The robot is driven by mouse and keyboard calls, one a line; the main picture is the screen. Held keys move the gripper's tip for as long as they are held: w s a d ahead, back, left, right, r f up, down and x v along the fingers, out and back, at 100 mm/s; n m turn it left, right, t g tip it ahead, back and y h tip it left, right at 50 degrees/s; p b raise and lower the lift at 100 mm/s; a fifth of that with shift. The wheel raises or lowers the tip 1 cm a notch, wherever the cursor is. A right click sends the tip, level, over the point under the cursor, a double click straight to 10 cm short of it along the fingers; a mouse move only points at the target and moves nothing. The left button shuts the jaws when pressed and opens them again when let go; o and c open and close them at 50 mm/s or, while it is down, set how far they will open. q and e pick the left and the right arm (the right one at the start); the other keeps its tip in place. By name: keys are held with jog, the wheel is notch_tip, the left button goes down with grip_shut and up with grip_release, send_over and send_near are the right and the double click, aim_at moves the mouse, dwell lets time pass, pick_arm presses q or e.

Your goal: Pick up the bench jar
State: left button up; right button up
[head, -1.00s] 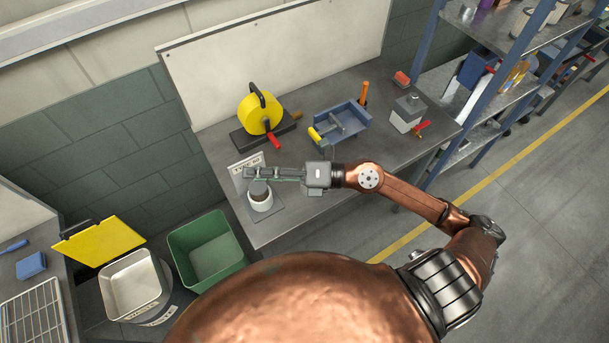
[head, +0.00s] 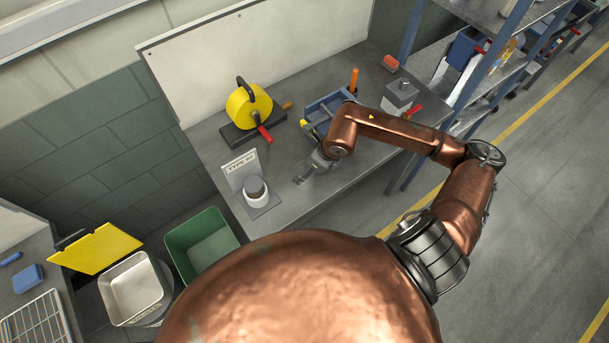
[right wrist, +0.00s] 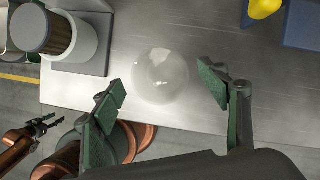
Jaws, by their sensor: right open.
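A clear round glass jar (right wrist: 160,75) stands on the grey bench in the right wrist view. My right gripper (right wrist: 163,82) is open, its green-padded fingers on either side of the jar in that picture; I cannot tell the height gap. In the head view my right gripper (head: 305,172) points down at the bench near its front edge, small and partly hidden by my wrist; the jar is hard to make out there. My left gripper (right wrist: 57,120) shows small at lower left in the right wrist view, its fingers apart and empty.
Behind are a yellow pump-like device (head: 248,107) and a blue tray (head: 318,118). A green bin (head: 202,243) stands below the bench.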

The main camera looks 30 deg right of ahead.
jog(key=shift+x, duration=1.3)
pick_arm(q)
jog(key=shift+r, duration=0.3)
pick_arm(e)
jog(key=shift+c, duration=0.5)
pick_arm(q)
jog(key=shift+w, duration=0.15)
pick_arm(e)
jog(key=c, duration=1.6)
jog(key=shift+o, duration=0.2)
jog(key=shift+r, duration=0.1)
